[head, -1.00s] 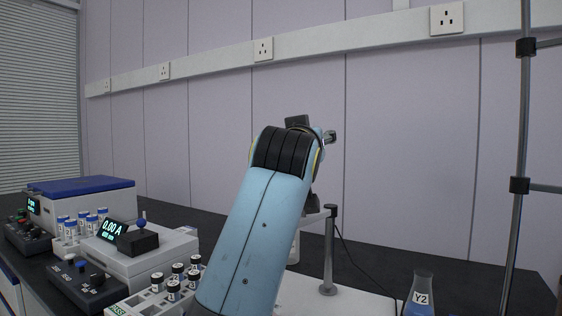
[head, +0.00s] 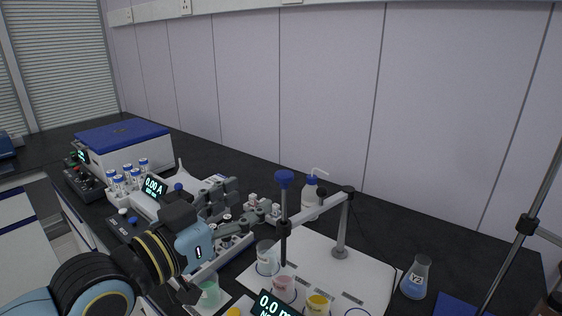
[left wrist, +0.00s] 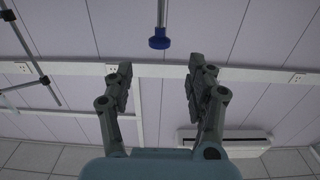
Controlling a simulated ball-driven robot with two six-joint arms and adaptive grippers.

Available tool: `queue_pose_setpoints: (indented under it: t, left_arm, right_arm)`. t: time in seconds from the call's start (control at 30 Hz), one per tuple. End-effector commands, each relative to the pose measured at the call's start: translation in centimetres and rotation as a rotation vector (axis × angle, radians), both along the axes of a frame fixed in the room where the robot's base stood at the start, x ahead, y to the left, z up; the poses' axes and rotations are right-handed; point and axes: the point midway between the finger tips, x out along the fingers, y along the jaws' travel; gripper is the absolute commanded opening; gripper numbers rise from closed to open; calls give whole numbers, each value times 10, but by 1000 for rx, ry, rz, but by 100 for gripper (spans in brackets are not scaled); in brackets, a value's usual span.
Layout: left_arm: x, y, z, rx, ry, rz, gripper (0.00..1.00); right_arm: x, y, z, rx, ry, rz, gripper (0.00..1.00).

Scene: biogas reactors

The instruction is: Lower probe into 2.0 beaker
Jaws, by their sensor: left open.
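The probe (head: 284,222) is a dark upright rod with a blue cap, held by a grey holder arm on a stand (head: 342,228). The blue cap also shows in the left wrist view (left wrist: 159,42), beyond and between the fingers. The probe's lower end appears over or just behind a beaker with pink liquid (head: 283,290). Nearby are a pale beaker (head: 267,258) and one with yellow liquid (head: 318,304). I cannot read which beaker is 2.0. My left gripper (head: 252,198) is open and empty, to the left of the probe and apart from it. My right gripper is out of view.
A meter with a lit display (head: 275,308) stands at the front. A greenish beaker (head: 208,295) is beneath my left arm. A wash bottle (head: 311,195) stands behind the probe. A flask marked Y2 (head: 416,277) is at right.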

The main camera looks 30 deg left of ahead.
Motion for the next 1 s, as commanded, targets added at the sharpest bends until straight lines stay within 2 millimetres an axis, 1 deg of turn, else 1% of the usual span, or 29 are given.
queue_pose_setpoints:
  t: [0.03, 0.13, 0.3, 0.4, 0.5, 0.67, 0.93, 1.0]
  left_arm:
    - [7, -1, -2, -2, -6, 1, 56]
    - [25, -4, -3, -2, -8, 0, 56]
    - [60, -9, -1, -4, -5, 2, 56]
    - [77, -12, 0, -4, -5, 0, 56]
    - [90, -13, 0, -3, -3, 1, 56]
    - [101, -15, 0, 0, -2, 0, 56]
    - [102, -15, 0, 0, -2, 0, 56]
    - [102, -15, 0, 0, -2, 0, 47]
  right_arm:
    - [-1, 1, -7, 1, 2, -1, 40]
    - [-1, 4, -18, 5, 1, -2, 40]
    - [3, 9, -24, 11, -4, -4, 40]
    - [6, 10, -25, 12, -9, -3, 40]
    - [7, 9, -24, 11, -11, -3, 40]
    - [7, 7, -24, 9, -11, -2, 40]
    - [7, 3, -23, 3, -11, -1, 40]
    - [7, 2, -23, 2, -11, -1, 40]
